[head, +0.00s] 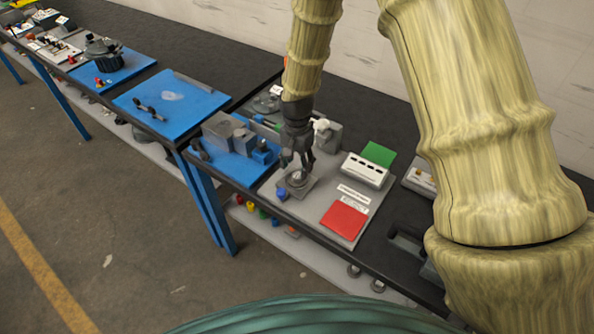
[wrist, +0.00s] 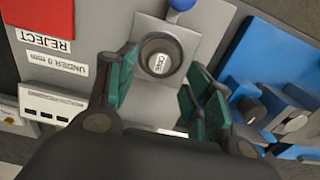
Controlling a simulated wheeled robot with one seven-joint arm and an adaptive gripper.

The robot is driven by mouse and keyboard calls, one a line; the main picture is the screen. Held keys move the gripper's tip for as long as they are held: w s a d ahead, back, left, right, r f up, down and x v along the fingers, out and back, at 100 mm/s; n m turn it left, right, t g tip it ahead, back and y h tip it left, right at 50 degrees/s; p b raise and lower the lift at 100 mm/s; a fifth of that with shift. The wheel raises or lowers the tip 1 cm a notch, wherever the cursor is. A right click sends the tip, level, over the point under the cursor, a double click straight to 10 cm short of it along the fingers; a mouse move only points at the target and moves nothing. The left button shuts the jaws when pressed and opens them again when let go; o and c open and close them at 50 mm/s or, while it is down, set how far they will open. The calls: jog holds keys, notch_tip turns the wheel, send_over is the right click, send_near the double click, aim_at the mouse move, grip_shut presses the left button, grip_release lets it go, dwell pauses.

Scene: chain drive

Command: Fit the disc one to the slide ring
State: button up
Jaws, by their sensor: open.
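A small round grey disc with a dark rim and a white label (wrist: 160,55) sits on a square light-grey plate; the label seems to read "ONE", but it is small. The same round part shows in the head view (head: 297,178) under my gripper. My gripper (head: 298,160) points down just above it, open and empty. In the wrist view the green-padded fingers of my gripper (wrist: 162,75) stand either side of the near part of the disc; contact cannot be told. I cannot clearly pick out the slide ring; the dark rim around the disc may be part of it.
A blue knob (wrist: 182,4) stands beside the plate. A red reject pad (head: 344,221), a white slotted box (head: 363,170) and a green pad (head: 378,153) lie to the right. Grey blocks on a blue mat (head: 222,164) stand close on the left.

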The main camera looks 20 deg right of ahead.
aim_at(297, 175)
notch_tip(297, 175, up, 7)
dwell(0.4)
dwell(0.4)
